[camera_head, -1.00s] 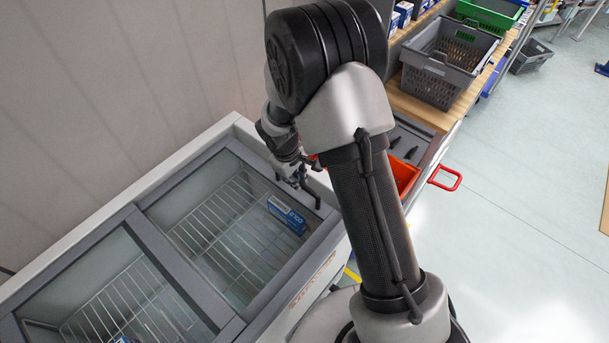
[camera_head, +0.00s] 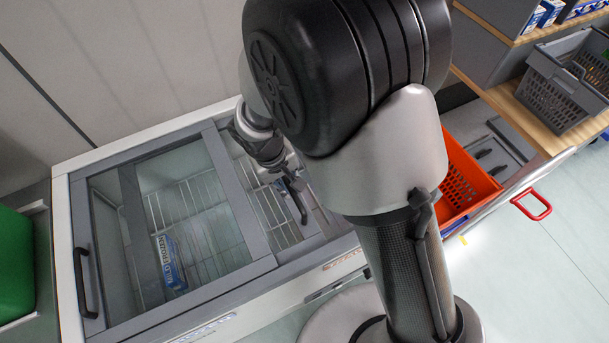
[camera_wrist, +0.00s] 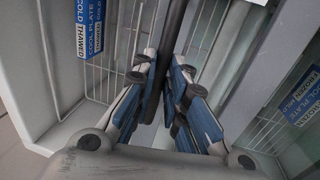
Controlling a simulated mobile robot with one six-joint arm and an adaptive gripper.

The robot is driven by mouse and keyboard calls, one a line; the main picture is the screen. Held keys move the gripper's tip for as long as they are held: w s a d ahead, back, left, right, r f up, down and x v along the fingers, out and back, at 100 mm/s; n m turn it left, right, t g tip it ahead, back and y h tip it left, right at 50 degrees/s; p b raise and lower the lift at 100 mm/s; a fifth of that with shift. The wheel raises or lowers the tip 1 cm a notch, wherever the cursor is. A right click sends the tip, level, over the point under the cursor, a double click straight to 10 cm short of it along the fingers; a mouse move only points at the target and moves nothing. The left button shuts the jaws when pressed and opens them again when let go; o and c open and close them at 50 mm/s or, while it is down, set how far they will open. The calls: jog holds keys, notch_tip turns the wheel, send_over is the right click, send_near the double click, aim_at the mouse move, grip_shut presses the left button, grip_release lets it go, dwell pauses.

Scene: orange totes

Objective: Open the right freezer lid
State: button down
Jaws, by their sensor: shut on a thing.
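The chest freezer (camera_head: 64,235) has two glass lids. The left lid (camera_head: 236,195) lies on top, its black handle (camera_head: 85,283) at the left end. The right lid shows partly beneath it: its inner frame bar (camera_head: 133,225) is visible through the left lid's glass, so the lids overlap. My gripper (camera_head: 291,186) is shut on the right lid's dark handle, over the right part of the freezer. In the wrist view the handle bar (camera_wrist: 172,35) runs between the fingers of my gripper (camera_wrist: 165,95). My arm hides the freezer's right end.
Wire baskets and a blue-and-white box (camera_head: 170,262) are inside the freezer. An orange crate (camera_head: 466,185) and a red handle (camera_head: 532,206) are right of my arm. A grey crate (camera_head: 560,95) sits on a wooden shelf. A green container (camera_head: 14,265) stands at left.

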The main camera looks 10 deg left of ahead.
jog(key=shift+s+a, duration=0.25)
jog(key=shift+a, duration=0.05)
jog(key=c, duration=1.6)
grip_release()
notch_tip(320, 180, up, 12)
jog(key=s+a, duration=0.1)
jog(key=a, duration=0.1)
jog(key=shift+s, duration=0.15)
jog(key=shift+d+f, duration=0.1)
